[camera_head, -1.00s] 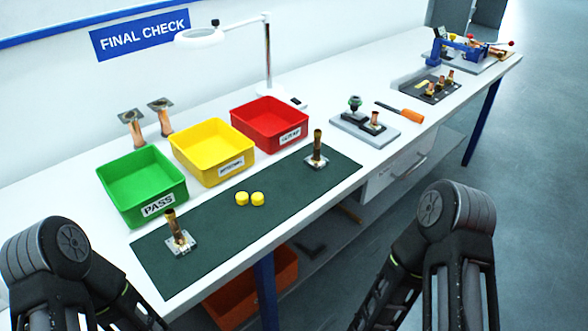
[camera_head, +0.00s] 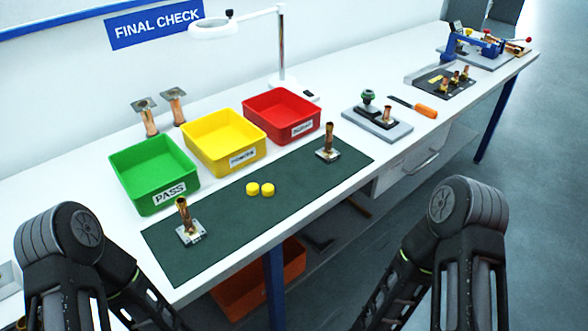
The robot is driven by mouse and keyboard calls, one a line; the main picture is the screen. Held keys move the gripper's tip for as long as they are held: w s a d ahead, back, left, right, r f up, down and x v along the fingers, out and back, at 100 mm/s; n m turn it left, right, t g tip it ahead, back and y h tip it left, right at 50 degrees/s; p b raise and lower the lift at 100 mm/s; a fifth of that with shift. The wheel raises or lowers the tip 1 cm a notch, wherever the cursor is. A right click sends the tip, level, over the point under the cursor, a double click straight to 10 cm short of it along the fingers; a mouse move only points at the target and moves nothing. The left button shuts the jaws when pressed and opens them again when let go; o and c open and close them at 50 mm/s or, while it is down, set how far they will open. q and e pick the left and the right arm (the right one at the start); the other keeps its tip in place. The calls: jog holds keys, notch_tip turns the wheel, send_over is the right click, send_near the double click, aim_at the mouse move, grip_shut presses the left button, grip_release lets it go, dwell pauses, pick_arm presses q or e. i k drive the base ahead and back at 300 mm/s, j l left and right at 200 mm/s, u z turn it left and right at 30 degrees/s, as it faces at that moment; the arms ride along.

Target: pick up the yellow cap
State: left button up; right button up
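Two small yellow caps lie side by side on the dark green mat (camera_head: 220,240): a left yellow cap (camera_head: 252,189) and a right yellow cap (camera_head: 268,190). They sit in front of the yellow bin, between two copper tube parts on square plates. My two arms show at the lower left and lower right, both short of the mat's caps. Neither gripper's fingertips show in the frame, and nothing touches the caps.
A green bin (camera_head: 152,200), yellow bin (camera_head: 228,170) and red bin (camera_head: 286,138) stand behind the mat. Copper parts stand on the mat at left (camera_head: 188,222) and right (camera_head: 328,143). A lamp (camera_head: 283,50), a fixture (camera_head: 377,124) and an orange-handled tool (camera_head: 424,111) are further back.

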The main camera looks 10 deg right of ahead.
aim_at(267, 189)
jog(key=i+l+u, duration=0.3)
jog(key=l, duration=0.7)
jog(key=l+u, duration=0.25)
jog(key=l, duration=0.7)
jog(key=l+u, duration=0.3)
jog(key=l, duration=0.75)
jog(key=k+l+u, duration=0.15)
jog(key=l+u, duration=0.15)
jog(key=l, duration=0.7)
